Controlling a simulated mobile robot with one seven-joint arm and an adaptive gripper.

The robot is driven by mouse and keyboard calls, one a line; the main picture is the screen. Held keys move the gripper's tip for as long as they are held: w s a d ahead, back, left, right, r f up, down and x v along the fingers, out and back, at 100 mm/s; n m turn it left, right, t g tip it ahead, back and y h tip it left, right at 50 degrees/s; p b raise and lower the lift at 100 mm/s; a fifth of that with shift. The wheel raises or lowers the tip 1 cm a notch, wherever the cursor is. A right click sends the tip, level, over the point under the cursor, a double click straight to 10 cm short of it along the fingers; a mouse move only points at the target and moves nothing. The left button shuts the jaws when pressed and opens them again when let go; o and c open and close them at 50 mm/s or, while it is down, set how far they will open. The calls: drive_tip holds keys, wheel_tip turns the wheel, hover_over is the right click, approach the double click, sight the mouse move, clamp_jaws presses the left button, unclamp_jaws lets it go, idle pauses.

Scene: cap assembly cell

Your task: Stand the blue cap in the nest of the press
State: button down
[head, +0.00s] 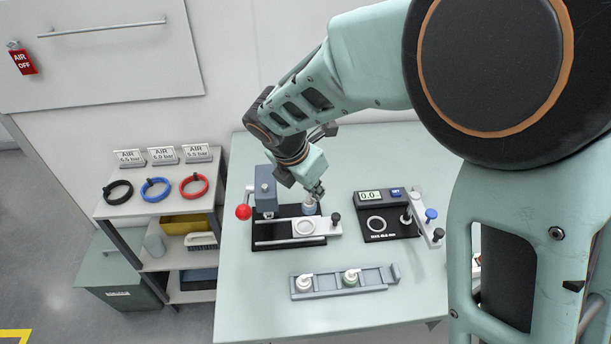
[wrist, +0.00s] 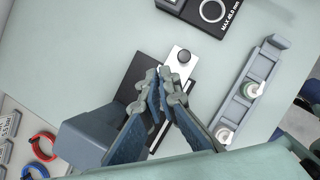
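The blue cap (head: 309,208) shows as a small blue-grey body just below the fingertips of my gripper (head: 317,191) in the head view. My gripper appears shut on it, over the back part of the press. In the wrist view the fingers (wrist: 166,78) come together at the tips and hide the cap. The press (head: 265,191) has a blue-grey head, a red ball handle (head: 243,212) and a light slide plate (head: 325,227). The round nest (head: 304,228) on that plate looks empty and lies in front of the cap. The slide's dark knob shows in the wrist view (wrist: 184,57).
A gauge (head: 379,196) reading 0.0 stands right of the press on a black plate with a ring. A grey rack (head: 330,290) in front holds a white cap (head: 304,282) and a greenish cap (head: 351,278). A shelf with coloured rings (head: 155,188) is at left.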

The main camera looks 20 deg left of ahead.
drive_tip(key=f+b, duration=0.2)
drive_tip(key=a+f+b, duration=0.1)
drive_tip(key=f+b, duration=0.1)
drive_tip(key=shift+a+f, duration=0.1)
drive_tip(key=shift+f, duration=0.3)
drive_tip(key=shift+f+b, duration=0.6)
drive_tip(key=shift+f, duration=0.15)
drive_tip(key=shift+w+f, duration=0.15)
drive_tip(key=shift+f, duration=0.15)
drive_tip(key=shift+f, duration=0.25)
idle(0.8)
drive_tip(key=c, duration=2.6)
unclamp_jaws()
drive_tip(key=shift+c, duration=0.2)
drive_tip(key=o, duration=0.6)
drive_tip(key=shift+c, duration=0.2)
